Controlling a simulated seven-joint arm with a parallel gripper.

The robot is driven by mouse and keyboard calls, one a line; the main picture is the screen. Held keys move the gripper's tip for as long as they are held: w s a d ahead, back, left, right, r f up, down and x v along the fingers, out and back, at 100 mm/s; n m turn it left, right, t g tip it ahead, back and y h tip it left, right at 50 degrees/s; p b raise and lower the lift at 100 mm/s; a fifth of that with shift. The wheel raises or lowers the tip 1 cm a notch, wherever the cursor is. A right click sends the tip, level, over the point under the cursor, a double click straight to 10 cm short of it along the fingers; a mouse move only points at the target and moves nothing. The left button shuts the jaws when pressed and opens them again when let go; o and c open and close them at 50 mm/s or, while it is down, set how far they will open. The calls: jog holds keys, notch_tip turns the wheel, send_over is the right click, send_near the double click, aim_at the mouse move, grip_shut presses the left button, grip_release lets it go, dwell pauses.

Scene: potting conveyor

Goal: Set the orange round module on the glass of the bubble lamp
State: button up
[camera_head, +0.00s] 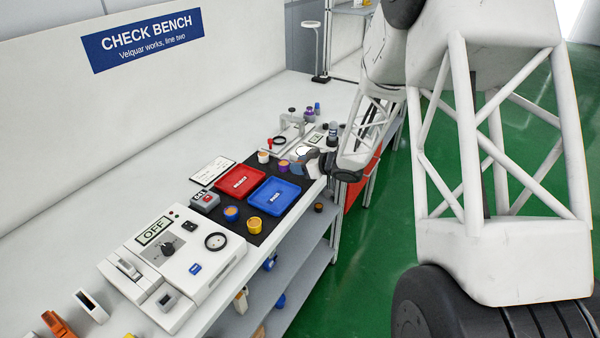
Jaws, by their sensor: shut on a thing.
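My gripper (314,165) is at the far right edge of the bench, low over the far end of the black mat. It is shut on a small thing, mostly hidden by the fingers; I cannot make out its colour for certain. A bright white round patch (303,152) just behind the gripper appears to be the lit glass of the bubble lamp, partly covered by my gripper. Whether the held thing touches the glass cannot be told. Round modules with orange-looking tops stand on the mat: a blue one (231,213), a yellow one (255,224) and a white one (263,156).
A red tray (239,199) and a blue tray (290,185) lie on the black mat (228,231). A white device reading OFF (197,262) stands nearer. A fixture with a red knob (270,142) stands beyond the mat.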

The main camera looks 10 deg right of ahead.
aim_at(300, 179)
jog(key=shift+w, duration=0.3)
jog(key=shift+f, duration=1.75)
jog(key=shift+f, duration=0.15)
jog(key=o, duration=0.9)
